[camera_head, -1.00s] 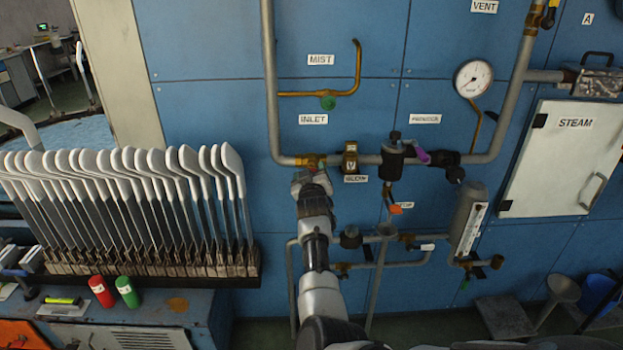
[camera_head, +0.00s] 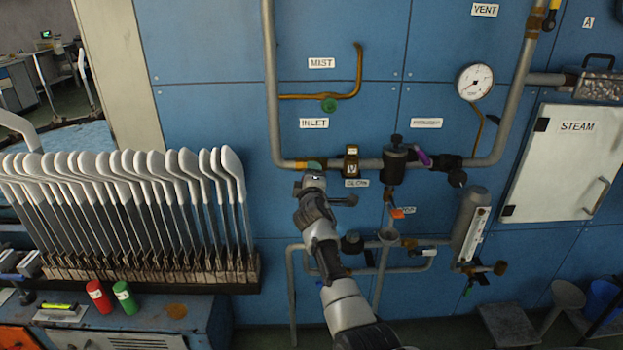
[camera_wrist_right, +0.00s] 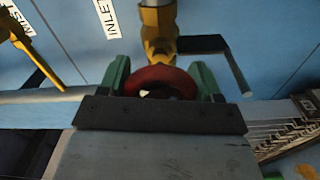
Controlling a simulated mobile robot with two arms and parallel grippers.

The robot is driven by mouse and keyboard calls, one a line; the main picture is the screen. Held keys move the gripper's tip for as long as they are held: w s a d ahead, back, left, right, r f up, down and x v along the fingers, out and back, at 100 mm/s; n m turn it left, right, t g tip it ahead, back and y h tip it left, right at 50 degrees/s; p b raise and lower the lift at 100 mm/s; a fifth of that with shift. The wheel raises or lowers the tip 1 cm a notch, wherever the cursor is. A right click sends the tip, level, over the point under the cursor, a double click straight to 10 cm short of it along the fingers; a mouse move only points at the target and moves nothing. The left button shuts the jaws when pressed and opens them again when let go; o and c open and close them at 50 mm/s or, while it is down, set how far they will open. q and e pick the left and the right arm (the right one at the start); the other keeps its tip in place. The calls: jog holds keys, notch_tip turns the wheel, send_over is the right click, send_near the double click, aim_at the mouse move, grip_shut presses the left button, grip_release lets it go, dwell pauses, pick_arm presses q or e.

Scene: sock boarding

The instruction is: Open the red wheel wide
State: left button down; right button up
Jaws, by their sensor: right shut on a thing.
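The red wheel (camera_wrist_right: 160,78) shows in the right wrist view as a red rim below a brass valve body (camera_wrist_right: 158,32). My right gripper (camera_wrist_right: 163,84) has its two green fingers on either side of the rim and is shut on the wheel. In the head view the right gripper (camera_head: 313,169) is at the brass fitting on the left part of the horizontal pipe, under the INLET label (camera_head: 314,123). The wheel is hidden there behind my gripper. My left gripper is not in view.
A grey crank-like bar (camera_wrist_right: 225,62) stands close beside the right finger. A rack of white sock forms (camera_head: 150,190) stands at left.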

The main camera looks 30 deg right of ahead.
jog(key=shift+n+p, duration=0.5)
jog(key=shift+n, duration=1.8)
jog(key=o, duration=0.9)
jog(key=shift+w, duration=0.1)
jog(key=shift+s+a, duration=0.35)
jog(key=shift+s, duration=0.25)
jog(key=p+v, duration=0.1)
jog(key=v, duration=0.8)
jog(key=shift+s+a, duration=0.2)
